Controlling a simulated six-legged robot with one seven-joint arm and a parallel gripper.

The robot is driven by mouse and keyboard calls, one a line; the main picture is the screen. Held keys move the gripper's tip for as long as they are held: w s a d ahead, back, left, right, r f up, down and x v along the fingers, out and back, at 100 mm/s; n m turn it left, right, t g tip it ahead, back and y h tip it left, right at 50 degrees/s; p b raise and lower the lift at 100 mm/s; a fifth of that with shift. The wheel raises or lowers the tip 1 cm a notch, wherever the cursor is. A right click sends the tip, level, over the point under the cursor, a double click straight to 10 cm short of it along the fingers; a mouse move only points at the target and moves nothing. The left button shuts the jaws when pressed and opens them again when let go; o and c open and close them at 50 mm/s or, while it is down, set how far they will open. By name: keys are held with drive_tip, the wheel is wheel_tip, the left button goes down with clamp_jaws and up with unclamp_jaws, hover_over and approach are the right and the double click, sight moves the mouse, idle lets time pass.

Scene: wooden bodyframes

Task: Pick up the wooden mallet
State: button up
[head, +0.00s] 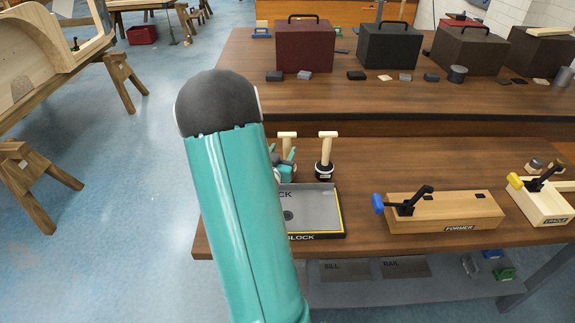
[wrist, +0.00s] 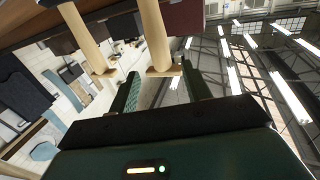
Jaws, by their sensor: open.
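Two pale wooden T-shaped tools stand upright at the back of the bench in the head view. The right one (head: 327,146) rises from a dark round holder (head: 323,171); the left one (head: 287,139) is partly hidden by my gripper (head: 284,158). I cannot tell which is the mallet. In the wrist view, two pale wooden shafts with wider ends hang from the top in a tilted picture. The end of the right shaft (wrist: 155,38) appears between my open fingers (wrist: 162,90); the left shaft (wrist: 86,38) is outside them. I see no grip on either.
A grey tray (head: 325,205) marked BLOCK lies in front of the tools. A wooden former (head: 445,212) with a blue-handled clamp is to the right. Toolboxes (head: 305,45) stand on the rear bench. Bare bench top lies between tray and former.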

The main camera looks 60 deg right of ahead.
sight(286, 142)
drive_tip(key=shift+w+d+r, duration=0.1)
drive_tip(key=shift+w+d, duration=0.1)
drive_tip(key=shift+d, duration=0.85)
drive_tip(key=shift+w+d+f, duration=0.1)
drive_tip(key=shift+w+d, duration=0.1)
drive_tip(key=shift+d, duration=0.8)
drive_tip(key=shift+w+d+r, duration=0.1)
drive_tip(key=shift+w+d, duration=0.1)
drive_tip(key=shift+d, duration=0.85)
drive_tip(key=c, duration=1)
drive_tip(key=shift+r, duration=0.1)
drive_tip(key=shift+c, duration=0.2)
